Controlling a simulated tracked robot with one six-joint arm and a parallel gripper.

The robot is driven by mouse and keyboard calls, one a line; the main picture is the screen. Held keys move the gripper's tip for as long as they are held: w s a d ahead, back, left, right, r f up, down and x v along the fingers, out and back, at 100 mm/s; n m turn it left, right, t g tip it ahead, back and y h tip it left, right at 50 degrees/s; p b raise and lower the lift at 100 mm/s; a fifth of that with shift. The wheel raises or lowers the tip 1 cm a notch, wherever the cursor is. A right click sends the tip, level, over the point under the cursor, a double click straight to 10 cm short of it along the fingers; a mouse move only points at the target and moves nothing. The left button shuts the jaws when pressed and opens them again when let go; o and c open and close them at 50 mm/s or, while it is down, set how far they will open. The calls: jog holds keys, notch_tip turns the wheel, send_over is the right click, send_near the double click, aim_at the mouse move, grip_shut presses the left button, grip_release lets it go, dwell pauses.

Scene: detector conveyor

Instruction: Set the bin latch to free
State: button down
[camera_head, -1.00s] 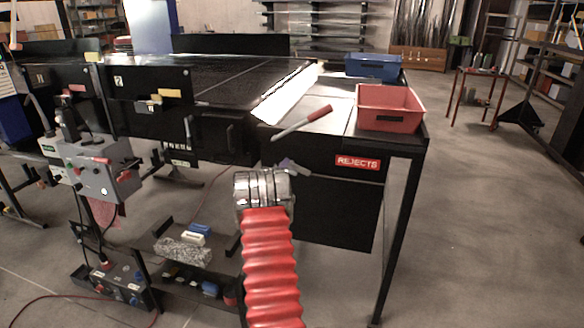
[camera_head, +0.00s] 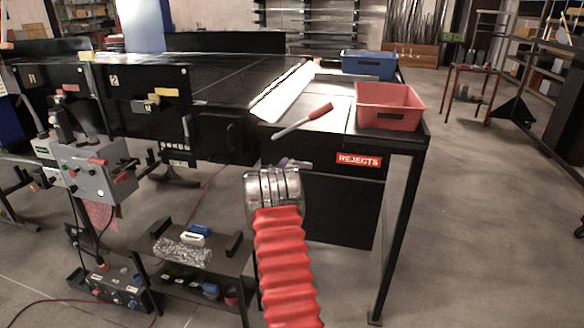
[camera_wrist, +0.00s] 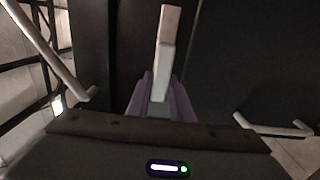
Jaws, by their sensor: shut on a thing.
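In the wrist view a pale lever (camera_wrist: 166,45), which I take to be the bin latch, stands nearly upright against a dark surface, its top leaning slightly right. The purple jaws of my gripper (camera_wrist: 160,105) are shut around its lower part. In the head view my gripper's tips (camera_head: 293,163) show as a small lavender piece beyond my red sleeve and silver cuff, at the front of the black bin (camera_head: 325,212) under the red REJECTS label (camera_head: 359,160). The latch itself is hidden there, and no latch markings are readable.
A red-handled lever (camera_head: 303,121) lies above the bin front, near a red tray (camera_head: 390,107) and a blue tray (camera_head: 369,65). A grey control box (camera_head: 98,170) and a low black cart (camera_head: 190,262) stand at left. Open floor (camera_head: 480,220) lies right.

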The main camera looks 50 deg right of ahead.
jog(key=shift+w+a, duration=0.2)
jog(key=shift+w, duration=0.1)
jog(key=c, duration=1.8)
grip_release()
jog(key=shift+f, duration=0.1)
jog(key=shift+c, duration=0.2)
jog(key=shift+o, duration=1)
jog(key=shift+d, duration=0.1)
jog(key=shift+s, duration=0.1)
jog(key=v, duration=1.3)
jog(key=shift+a, duration=0.4)
jog(key=shift+s+f, duration=0.15)
jog(key=shift+s, duration=0.05)
